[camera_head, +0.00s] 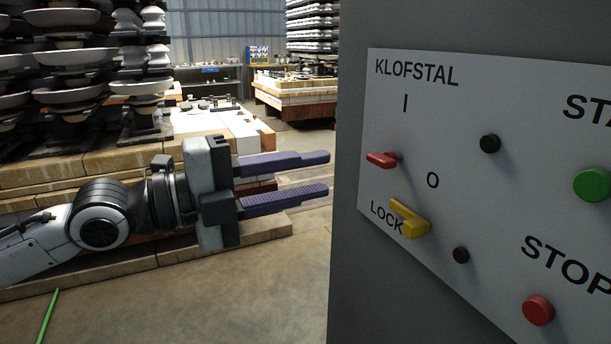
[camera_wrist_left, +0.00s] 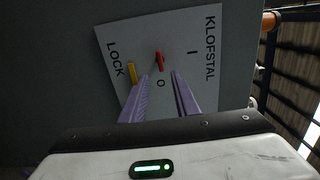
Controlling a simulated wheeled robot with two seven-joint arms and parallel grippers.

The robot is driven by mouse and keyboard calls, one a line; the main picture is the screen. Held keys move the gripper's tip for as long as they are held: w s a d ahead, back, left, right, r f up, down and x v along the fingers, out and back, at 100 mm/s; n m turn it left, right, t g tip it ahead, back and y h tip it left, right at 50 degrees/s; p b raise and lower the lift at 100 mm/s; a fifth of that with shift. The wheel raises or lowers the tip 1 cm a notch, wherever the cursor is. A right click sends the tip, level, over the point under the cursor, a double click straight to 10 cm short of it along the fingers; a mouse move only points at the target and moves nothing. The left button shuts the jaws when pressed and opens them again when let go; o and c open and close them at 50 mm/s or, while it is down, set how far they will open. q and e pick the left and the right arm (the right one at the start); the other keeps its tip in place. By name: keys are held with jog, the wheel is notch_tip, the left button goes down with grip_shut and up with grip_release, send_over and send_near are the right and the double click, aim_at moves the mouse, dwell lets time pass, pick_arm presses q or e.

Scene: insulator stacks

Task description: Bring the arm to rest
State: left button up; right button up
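My left gripper (camera_head: 328,174) reaches in from the left in the head view. Its two purple fingers are parallel and apart, with nothing between them. It is left of the control panel (camera_head: 470,130), its fingertips apart from the red switch lever (camera_head: 382,160) and the yellow lock lever (camera_head: 410,219). In the left wrist view, the fingers (camera_wrist_left: 160,92) point towards the panel, and the red lever (camera_wrist_left: 160,61) shows beyond the gap. The yellow lever (camera_wrist_left: 132,73) shows to the left of it. My right gripper does not show.
The panel has a green button (camera_head: 592,185), a red button (camera_head: 538,310) and two black knobs. The grey cabinet (camera_head: 350,270) fills the right side. Stacked insulators (camera_head: 75,60) stand on pallets behind my left arm. Bare floor (camera_head: 270,280) lies below the gripper.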

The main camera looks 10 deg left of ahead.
pick_arm(q)
jog(key=s+d+f+n+t+y+p, duration=0.1)
jog(key=d+f+n+y+p, duration=0.1)
jog(key=f+n, duration=0.85)
jog(key=s+d+f+n+y+p, duration=0.15)
jog(key=f+n, duration=0.35)
jog(key=f, duration=1)
jog(key=s+a+f+n+g+y+p, duration=0.1)
jog(key=s+a+f+n+y, duration=0.3)
jog(key=s+f, duration=0.5)
jog(key=s+a+f+n+g+y, duration=0.2)
jog(key=s+a+f+n+y, duration=0.2)
jog(key=s+f, duration=0.5)
notch_tip(320, 180, down, 5)
jog(key=a+n, duration=0.2)
jog(key=n, duration=0.1)
jog(key=shift+s+f+p, duration=0.2)
jog(key=shift+p, duration=0.15)
jog(key=shift+y, duration=0.25)
